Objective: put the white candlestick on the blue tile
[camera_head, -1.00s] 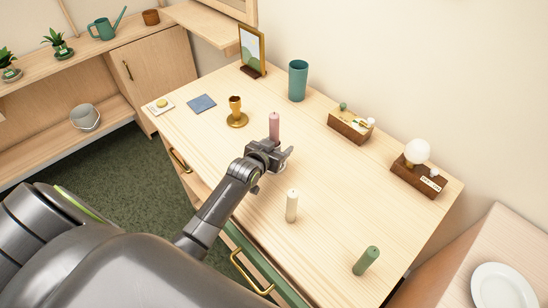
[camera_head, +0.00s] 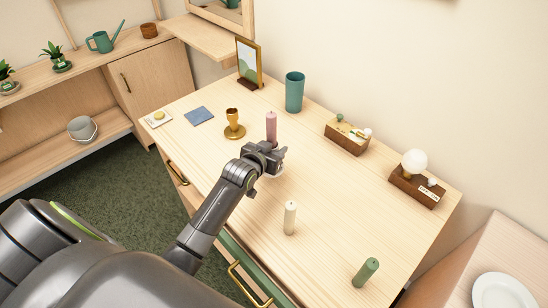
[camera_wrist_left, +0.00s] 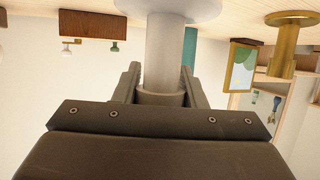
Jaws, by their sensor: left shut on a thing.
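The white candlestick (camera_wrist_left: 170,50) is held between the fingers of my left gripper (camera_wrist_left: 160,90) in the wrist view, its stem and wide base showing. In the head view my left gripper (camera_head: 270,154) is shut on it above the middle of the table. A sliver of its white base (camera_head: 276,174) shows beneath the fingers, and a pink candle (camera_head: 271,127) stands upright above them. The gripper hides most of the candlestick. The blue tile (camera_head: 199,116) lies flat and bare near the table's far-left edge. My right gripper is not in view.
A gold candlestick (camera_head: 234,126) stands between my gripper and the tile.

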